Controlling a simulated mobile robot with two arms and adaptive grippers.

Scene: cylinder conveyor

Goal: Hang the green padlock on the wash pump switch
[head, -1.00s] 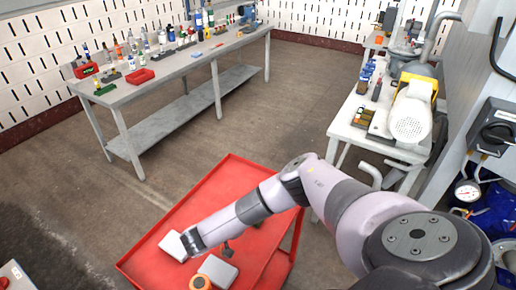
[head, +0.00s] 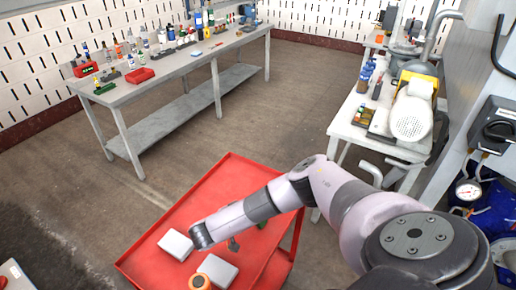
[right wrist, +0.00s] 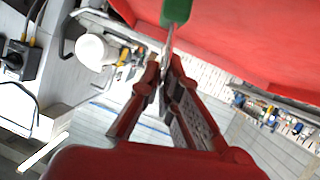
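In the right wrist view the green padlock (right wrist: 176,12) shows its green body at the top, with a thin metal shackle reaching down between my red fingertips. My right gripper (right wrist: 163,72) looks shut on that shackle. In the head view my right arm extends over the red cart and mostly hides the gripper. A dark switch box also shows in the right wrist view (right wrist: 18,60). My left gripper is not in view.
The red cart (head: 165,218) carries two pale boxes (head: 176,244) (head: 217,269) and an orange round item (head: 201,281). A white pump (head: 411,117) stands on the right table. A gauge (head: 468,190) is below the switch. A long workbench (head: 175,68) stands behind open floor.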

